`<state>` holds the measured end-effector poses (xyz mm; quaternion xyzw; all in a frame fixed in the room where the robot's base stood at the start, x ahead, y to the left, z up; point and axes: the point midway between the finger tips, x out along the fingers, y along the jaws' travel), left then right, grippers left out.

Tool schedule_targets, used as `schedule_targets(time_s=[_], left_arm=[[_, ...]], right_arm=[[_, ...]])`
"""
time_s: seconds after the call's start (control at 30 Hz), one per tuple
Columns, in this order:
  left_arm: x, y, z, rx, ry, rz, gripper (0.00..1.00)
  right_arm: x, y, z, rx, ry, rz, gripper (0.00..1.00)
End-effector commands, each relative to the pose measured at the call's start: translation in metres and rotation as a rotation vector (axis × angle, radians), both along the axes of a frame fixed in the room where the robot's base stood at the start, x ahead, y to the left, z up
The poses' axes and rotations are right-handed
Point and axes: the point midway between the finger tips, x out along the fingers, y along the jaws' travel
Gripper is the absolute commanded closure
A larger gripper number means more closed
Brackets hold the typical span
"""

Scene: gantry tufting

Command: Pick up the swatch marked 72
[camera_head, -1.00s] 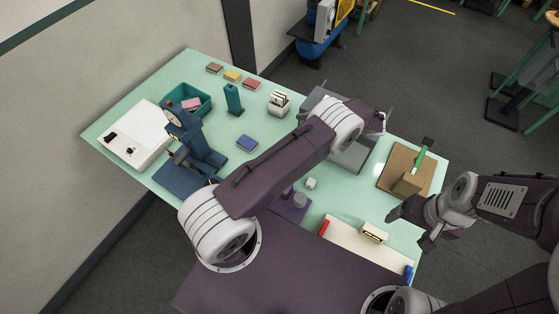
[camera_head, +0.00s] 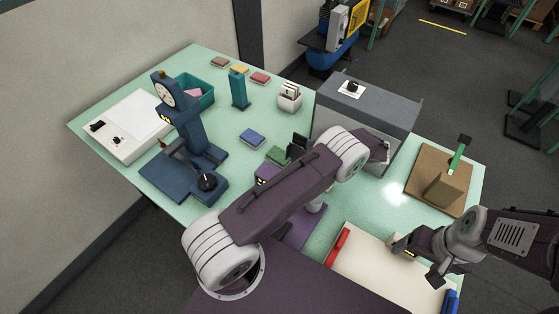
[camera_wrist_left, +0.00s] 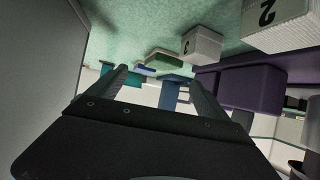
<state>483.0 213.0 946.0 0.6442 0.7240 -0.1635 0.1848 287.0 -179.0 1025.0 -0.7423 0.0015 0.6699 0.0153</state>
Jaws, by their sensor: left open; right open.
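Several small flat swatches lie on the mint table: brown (camera_head: 220,62), yellow (camera_head: 239,70) and red (camera_head: 260,78) at the back, blue (camera_head: 252,138) mid-table, and green (camera_head: 277,155) near my left arm. A pink piece (camera_head: 193,95) sits in the teal bin. I cannot read 72 on any of them. My left gripper (camera_wrist_left: 155,88) is open and empty in the left wrist view; my arm largely hides it in the head view. My right gripper (camera_head: 418,264) is open at the right, close beside a small white block with a yellow label (camera_head: 405,250).
A blue dial stand (camera_head: 185,125), teal bin (camera_head: 208,88), teal post (camera_head: 239,90) and white holder (camera_head: 289,101) stand left and centre. A grey box (camera_head: 375,105) is behind my left arm. A cork board with a block (camera_head: 425,165) is at right. White numbered blocks (camera_wrist_left: 202,45) show in the wrist view.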

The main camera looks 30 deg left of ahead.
Motion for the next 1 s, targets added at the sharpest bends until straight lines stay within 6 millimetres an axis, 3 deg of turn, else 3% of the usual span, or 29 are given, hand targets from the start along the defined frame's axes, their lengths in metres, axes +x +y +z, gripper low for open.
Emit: schedule_targets(time_s=[0.1, 0.33, 0.5, 0.67, 0.87, 1.0], left_arm=[[-0.004, 0.018, -0.004, 0.001, 0.006, 0.004, 0.11], [-0.005, 0.03, -0.013, 0.0, 0.003, 0.002, 0.11], [-0.011, 0.057, -0.019, 0.0, 0.006, 0.004, 0.11], [-0.012, 0.073, -0.034, 0.001, 0.004, 0.001, 0.11], [-0.012, 0.075, -0.037, 0.0, 0.002, 0.001, 0.11], [-0.012, 0.074, -0.037, 0.0, 0.002, 0.001, 0.44]], right_arm=[[0.0, 0.0, 0.016, 0.0, 0.0, 0.0, 0.21], [0.0, 0.0, 0.02, 0.0, 0.0, 0.0, 0.21], [0.0, 0.0, 0.045, 0.0, 0.0, 0.0, 0.21], [0.0, 0.0, 0.047, 0.0, 0.0, 0.0, 0.21], [0.0, 0.0, 0.046, 0.0, 0.0, 0.0, 0.21], [0.0, 0.0, 0.045, 0.0, 0.0, 0.0, 0.21]])
